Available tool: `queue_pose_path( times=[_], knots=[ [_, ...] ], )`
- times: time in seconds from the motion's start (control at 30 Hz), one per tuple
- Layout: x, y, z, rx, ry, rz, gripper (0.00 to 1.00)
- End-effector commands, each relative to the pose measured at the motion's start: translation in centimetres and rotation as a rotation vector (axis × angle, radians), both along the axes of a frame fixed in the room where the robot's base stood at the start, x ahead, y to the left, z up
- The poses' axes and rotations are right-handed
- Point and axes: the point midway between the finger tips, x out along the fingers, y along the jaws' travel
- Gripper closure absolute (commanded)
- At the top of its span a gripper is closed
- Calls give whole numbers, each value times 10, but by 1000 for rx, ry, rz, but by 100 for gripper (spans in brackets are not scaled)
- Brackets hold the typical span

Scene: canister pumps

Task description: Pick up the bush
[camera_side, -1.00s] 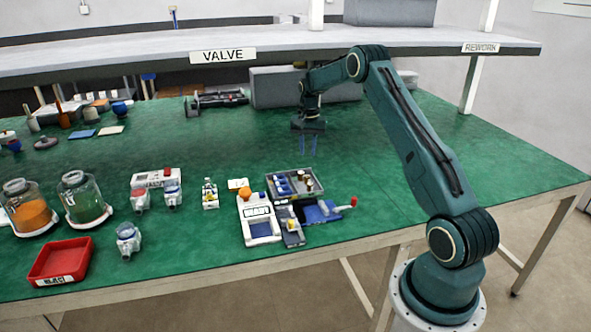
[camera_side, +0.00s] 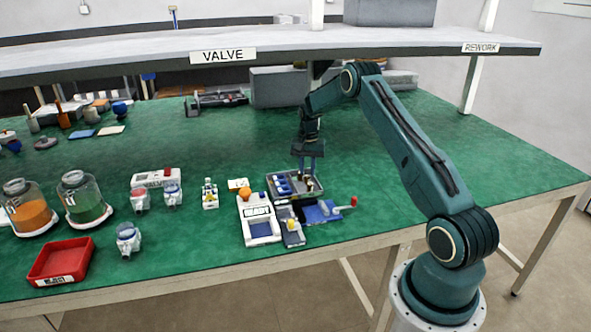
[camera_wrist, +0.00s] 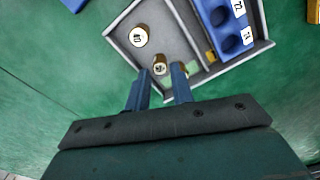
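Two small brass cylinders with pale, marked tops stand in the left compartment of a grey tray (camera_wrist: 121,38); they look like bushes. One bush (camera_wrist: 159,66) is close to my fingertips, and the other bush (camera_wrist: 139,36) is farther up and left in the wrist view. My gripper (camera_wrist: 161,75) is open, its two blue fingers apart with nothing held. The near bush shows in the gap just beyond the fingertips; whether it lies between them in depth, I cannot tell. In the side view my gripper (camera_side: 310,170) is over the back right of the tray (camera_side: 318,191), partly hiding the bushes.
A white READY station (camera_side: 259,228) and a blue fixture with a red-knobbed lever (camera_side: 321,212) stand just in front of the tray. Green tabletop (camera_side: 400,190) is clear to its right.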

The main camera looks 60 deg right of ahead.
Motion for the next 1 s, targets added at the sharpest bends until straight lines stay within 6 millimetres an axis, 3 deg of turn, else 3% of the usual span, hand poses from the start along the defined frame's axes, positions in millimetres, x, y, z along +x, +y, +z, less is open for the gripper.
queue_pose_path(
  times=[0.3, 0.8, 0.83, 0.93, 1.0],
  knots=[
    [-1, 1, -30, 0, 0, 0, 77],
    [-1, 1, -30, 0, 0, 0, 77],
    [-1, 1, -30, 0, 0, 0, 79],
    [-1, 1, -30, 0, 0, 0, 98],
    [-1, 1, -30, 0, 0, 0, 100]
  ],
)
